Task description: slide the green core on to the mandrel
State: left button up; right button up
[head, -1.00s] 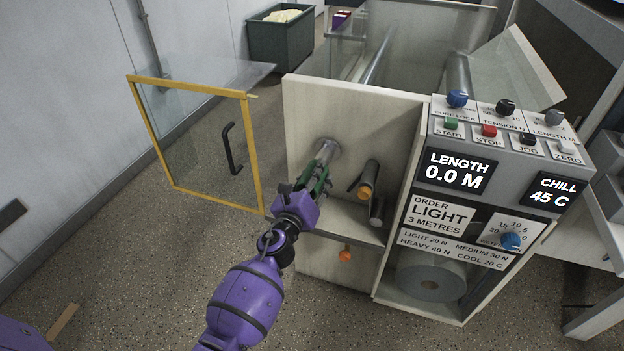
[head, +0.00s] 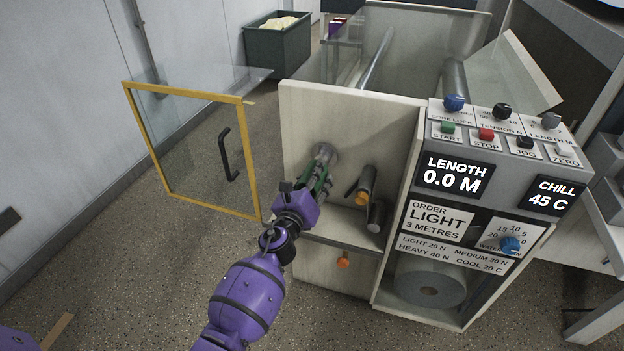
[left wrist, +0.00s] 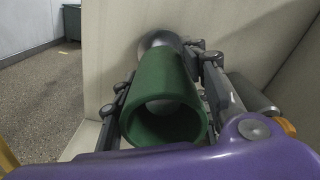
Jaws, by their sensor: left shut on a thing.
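The green core (head: 323,179) is a hollow tube, held in my left gripper (head: 316,184) in front of the pale machine panel. In the left wrist view the core (left wrist: 161,88) lies between the two fingers, with its open near end facing me. The metal mandrel (head: 325,154) sticks out of the panel. In the left wrist view its base (left wrist: 158,40) shows just beyond the core's far end, and a pale rounded surface shows inside the bore. The core looks roughly in line with the mandrel; how far it is over it is hard to tell. My right gripper is out of view.
A roller with an orange end (head: 363,193) and a second roller (head: 376,216) stick out right of the mandrel. A shelf lies below. The yellow-framed guard door (head: 254,160) stands open at left. The control box (head: 450,177) stands at right, reading 0.0 M.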

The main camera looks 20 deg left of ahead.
pick_arm(q)
jog(key=shift+w, duration=0.55)
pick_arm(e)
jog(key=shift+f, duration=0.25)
pick_arm(q)
jog(key=shift+w, duration=0.2)
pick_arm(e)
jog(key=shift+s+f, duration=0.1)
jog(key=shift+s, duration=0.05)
pick_arm(q)
jog(key=shift+w+b, duration=0.4)
jog(key=shift+w, duration=0.15)
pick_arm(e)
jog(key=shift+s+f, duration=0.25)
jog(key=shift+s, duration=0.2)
pick_arm(q)
jog(key=shift+w+d+b, duration=0.1)
jog(key=shift+w+b, duration=0.25)
jog(key=shift+w, duration=0.25)
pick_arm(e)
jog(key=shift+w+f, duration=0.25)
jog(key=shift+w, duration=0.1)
pick_arm(q)
jog(key=shift+w, duration=0.3)
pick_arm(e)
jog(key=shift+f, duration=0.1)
pick_arm(q)
jog(key=shift+w, duration=0.2)
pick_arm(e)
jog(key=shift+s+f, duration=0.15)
